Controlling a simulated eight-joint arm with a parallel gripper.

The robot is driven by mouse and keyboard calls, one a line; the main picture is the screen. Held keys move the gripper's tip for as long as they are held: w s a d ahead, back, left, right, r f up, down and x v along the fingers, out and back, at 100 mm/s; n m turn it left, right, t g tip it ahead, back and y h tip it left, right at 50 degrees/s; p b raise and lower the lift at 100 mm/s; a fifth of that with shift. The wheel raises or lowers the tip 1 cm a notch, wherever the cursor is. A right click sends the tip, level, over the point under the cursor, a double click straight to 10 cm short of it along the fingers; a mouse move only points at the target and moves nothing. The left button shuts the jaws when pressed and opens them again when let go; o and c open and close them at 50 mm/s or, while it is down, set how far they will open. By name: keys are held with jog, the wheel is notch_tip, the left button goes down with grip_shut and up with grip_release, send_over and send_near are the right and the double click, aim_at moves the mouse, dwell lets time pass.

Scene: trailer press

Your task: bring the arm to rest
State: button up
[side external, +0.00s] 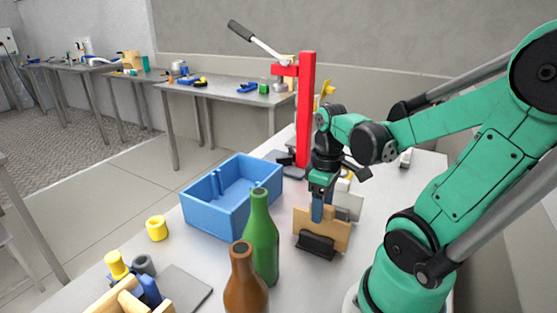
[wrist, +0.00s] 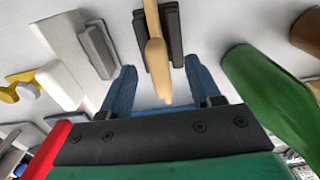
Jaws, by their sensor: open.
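My gripper (side external: 318,205) points down over the near part of the work table (side external: 190,262). Its blue fingers also show in the wrist view (wrist: 163,85), spread apart and open. A thin wooden board (side external: 335,230) stands upright in a black holder (side external: 316,248). In the wrist view the board (wrist: 156,55) lies between the two fingers, with a gap on each side. The side view shows one finger in front of the board. My arm reaches in from the right, bent at the elbow.
A green bottle (side external: 262,240) and a brown bottle (side external: 245,285) stand left of the board. A blue bin (side external: 215,215) lies beyond them. A red press (side external: 307,110) with a lever rises behind my gripper. A white block (wrist: 60,45) and grey holder stand beside the board.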

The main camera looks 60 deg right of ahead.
jog(key=shift+r, duration=2.35)
jog(key=shift+f, duration=2.6)
jog(key=shift+f, duration=0.1)
